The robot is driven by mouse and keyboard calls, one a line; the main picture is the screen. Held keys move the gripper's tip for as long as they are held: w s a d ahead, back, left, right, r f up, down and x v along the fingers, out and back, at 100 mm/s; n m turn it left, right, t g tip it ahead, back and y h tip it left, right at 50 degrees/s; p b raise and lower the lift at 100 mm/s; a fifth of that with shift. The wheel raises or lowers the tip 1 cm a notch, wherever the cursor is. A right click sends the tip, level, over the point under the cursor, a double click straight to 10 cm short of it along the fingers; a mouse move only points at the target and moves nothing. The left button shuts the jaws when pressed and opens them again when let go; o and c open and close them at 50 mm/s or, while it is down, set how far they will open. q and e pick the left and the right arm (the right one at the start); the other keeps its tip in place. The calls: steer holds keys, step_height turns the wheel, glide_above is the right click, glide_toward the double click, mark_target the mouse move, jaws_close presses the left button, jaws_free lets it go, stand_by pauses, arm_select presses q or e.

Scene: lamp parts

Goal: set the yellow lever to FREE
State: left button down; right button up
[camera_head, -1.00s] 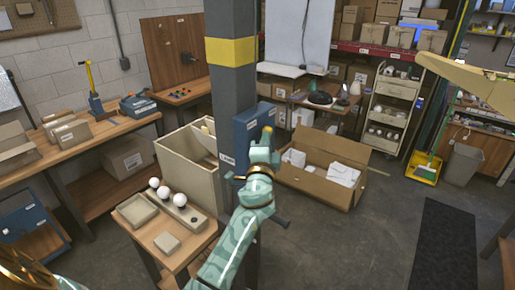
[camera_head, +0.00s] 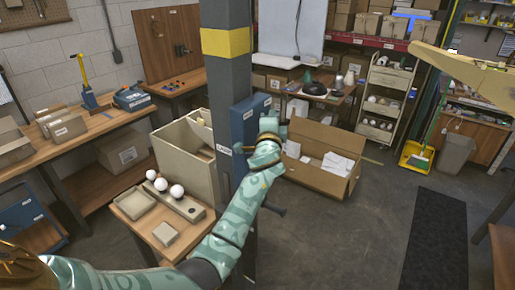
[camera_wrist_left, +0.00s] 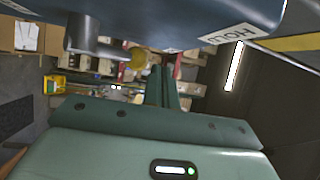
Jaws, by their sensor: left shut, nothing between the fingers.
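The blue box (camera_head: 246,120) is mounted on the grey post. In the left wrist view its blue face (camera_wrist_left: 190,15) fills the top, with a white label that appears to read HOLD (camera_wrist_left: 228,34). A dark grey stub and arm stick out there, with a yellow rounded end, apparently the lever's (camera_wrist_left: 137,58). My left gripper (camera_head: 270,124) is at the box's right side and hides the lever in the head view. Its fingers (camera_wrist_left: 162,82) are shut and empty, close to the yellow end; contact cannot be told. No FREE label is readable. My right gripper is out of view.
The grey post (camera_head: 226,90) with a yellow band stands just left of the box. A beige bin (camera_head: 185,160) and a small table with white balls (camera_head: 160,184) are at its left. An open carton (camera_head: 325,175) lies behind.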

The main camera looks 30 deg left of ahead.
arm_select(q)
steer(key=shift+w, duration=0.4)
steer(key=shift+w+b, duration=0.15)
steer(key=shift+b, duration=0.15)
